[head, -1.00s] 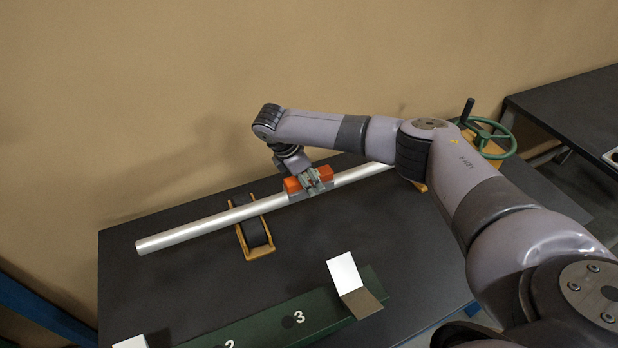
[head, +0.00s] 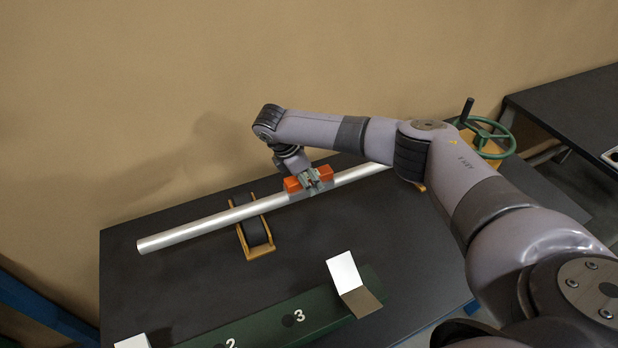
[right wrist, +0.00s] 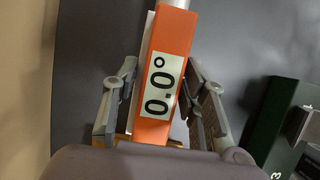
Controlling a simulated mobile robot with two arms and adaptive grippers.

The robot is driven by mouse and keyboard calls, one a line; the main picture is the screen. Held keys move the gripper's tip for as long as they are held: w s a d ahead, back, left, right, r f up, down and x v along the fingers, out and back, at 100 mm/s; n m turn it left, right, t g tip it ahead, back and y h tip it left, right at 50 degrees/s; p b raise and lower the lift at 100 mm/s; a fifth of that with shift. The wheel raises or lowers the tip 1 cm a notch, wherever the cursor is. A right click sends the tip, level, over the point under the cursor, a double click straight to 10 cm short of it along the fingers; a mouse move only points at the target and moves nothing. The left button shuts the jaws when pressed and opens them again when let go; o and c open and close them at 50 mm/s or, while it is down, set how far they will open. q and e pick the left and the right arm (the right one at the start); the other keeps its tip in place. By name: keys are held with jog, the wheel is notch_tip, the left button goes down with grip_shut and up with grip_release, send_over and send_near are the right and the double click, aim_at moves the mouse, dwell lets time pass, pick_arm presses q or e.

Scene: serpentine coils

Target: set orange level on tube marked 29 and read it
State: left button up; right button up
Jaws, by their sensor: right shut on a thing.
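The orange level (head: 325,173) lies along the top of the silver tube (head: 200,226), in line with it. In the right wrist view the level (right wrist: 173,40) shows a display (right wrist: 161,86) reading 0.0°. My right gripper (head: 312,183) is shut on the level, with one finger on each side of it. The tube rests on a yellow roller stand (head: 257,252) with dark rollers. Its far right end is hidden behind my right arm. I see no number 29 on the tube. My left gripper is not in view.
A green rack (head: 265,330) marked 2 and 3, with a white angled plate (head: 344,271), lies at the front of the dark table (head: 150,290). A green handwheel (head: 492,138) stands at the back right. A second dark table (head: 570,110) is further right.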

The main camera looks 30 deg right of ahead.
jog(key=o, duration=1.4)
jog(key=shift+c, duration=0.2)
jog(key=shift+r+p, duration=3.05)
jog(key=shift+p, duration=0.4)
jog(key=shift+f, duration=0.1)
